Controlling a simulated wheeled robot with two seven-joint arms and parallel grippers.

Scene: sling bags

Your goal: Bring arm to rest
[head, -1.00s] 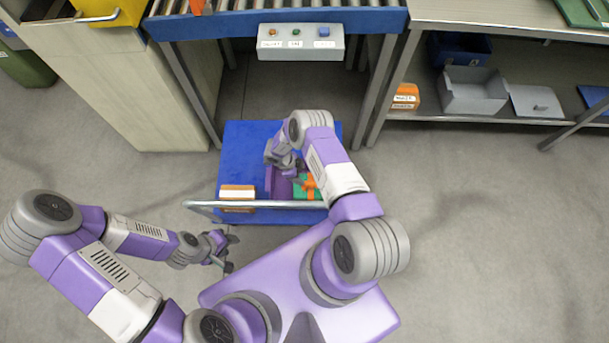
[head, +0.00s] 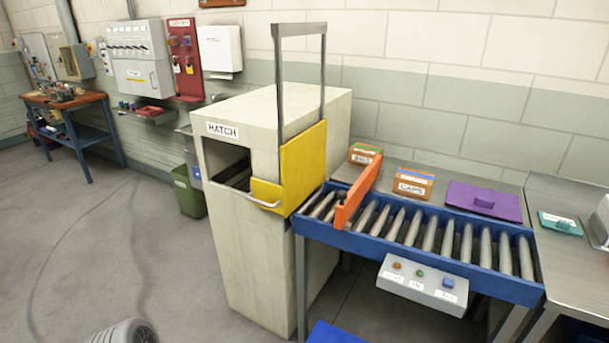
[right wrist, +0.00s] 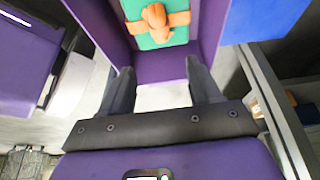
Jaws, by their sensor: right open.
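My right gripper (right wrist: 155,88) shows in the right wrist view with its two dark fingers apart and nothing between them. Just beyond the fingertips is a purple open-topped bin (right wrist: 208,28). Inside it lies a green thing with an orange strap and knot (right wrist: 155,18) across it. The fingers appear close to the bin's near edge; I cannot tell whether they touch. My left gripper is in no current view. In the head view only a grey rounded piece of my own arm shows at the bottom left.
A blue surface (right wrist: 262,15) lies beside the bin. In the head view a hatch cabinet (head: 250,240) with a yellow door (head: 303,168) stands beside a roller conveyor (head: 430,235). An orange bar (head: 357,193) crosses the rollers. A button box (head: 422,284) hangs in front. Floor at left is clear.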

